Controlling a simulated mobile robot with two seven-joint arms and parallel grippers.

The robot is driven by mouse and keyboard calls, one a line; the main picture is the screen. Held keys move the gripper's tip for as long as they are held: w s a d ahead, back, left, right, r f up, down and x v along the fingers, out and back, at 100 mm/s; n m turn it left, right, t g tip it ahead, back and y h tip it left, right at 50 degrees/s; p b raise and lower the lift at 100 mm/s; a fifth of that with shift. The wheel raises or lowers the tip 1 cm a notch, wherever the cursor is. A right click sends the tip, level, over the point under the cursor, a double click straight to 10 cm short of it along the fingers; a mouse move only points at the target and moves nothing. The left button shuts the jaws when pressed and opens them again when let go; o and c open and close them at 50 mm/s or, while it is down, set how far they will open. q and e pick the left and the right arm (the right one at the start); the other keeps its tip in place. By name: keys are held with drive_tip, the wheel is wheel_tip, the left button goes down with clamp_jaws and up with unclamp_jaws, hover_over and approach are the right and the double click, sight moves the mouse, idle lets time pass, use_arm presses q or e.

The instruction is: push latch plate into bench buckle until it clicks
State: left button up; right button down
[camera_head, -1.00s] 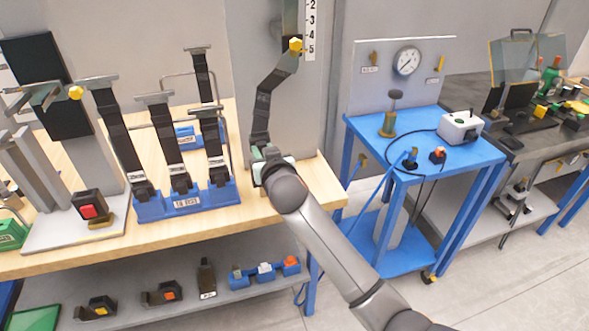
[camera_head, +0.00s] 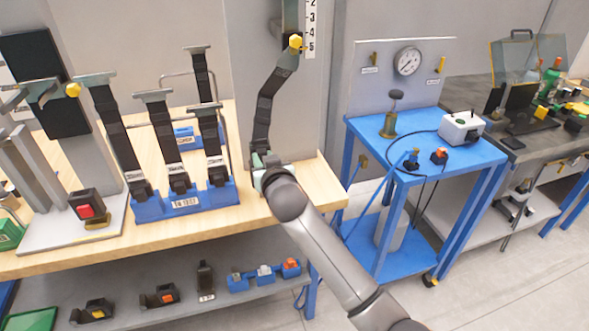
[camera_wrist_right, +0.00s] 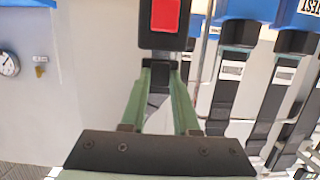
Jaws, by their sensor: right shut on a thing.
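A dark strap (camera_head: 264,108) runs down the grey pillar from a yellow knob to my right gripper (camera_head: 264,170), low by the bench. In the right wrist view my right gripper (camera_wrist_right: 160,78) has its green fingers shut on a small black piece (camera_wrist_right: 155,72), seemingly the latch plate, mostly hidden by the fingers. A black buckle with a red button (camera_wrist_right: 165,15) is just beyond the fingertips, against the held piece; I cannot tell how far one is inside the other. In the head view my wrist hides this contact. My left gripper is not in view.
A blue rack (camera_head: 203,203) with several upright straps stands left of my gripper. Another red-button buckle (camera_head: 87,206) is on a pale plate further left. A blue cart (camera_head: 452,160) with a gauge stands to the right. Loose buckles (camera_head: 160,296) lie on the lower shelf.

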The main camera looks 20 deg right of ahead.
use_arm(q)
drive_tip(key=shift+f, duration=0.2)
use_arm(e)
drive_tip(key=shift+f, duration=0.45)
drive_tip(key=c, duration=0.6)
unclamp_jaws()
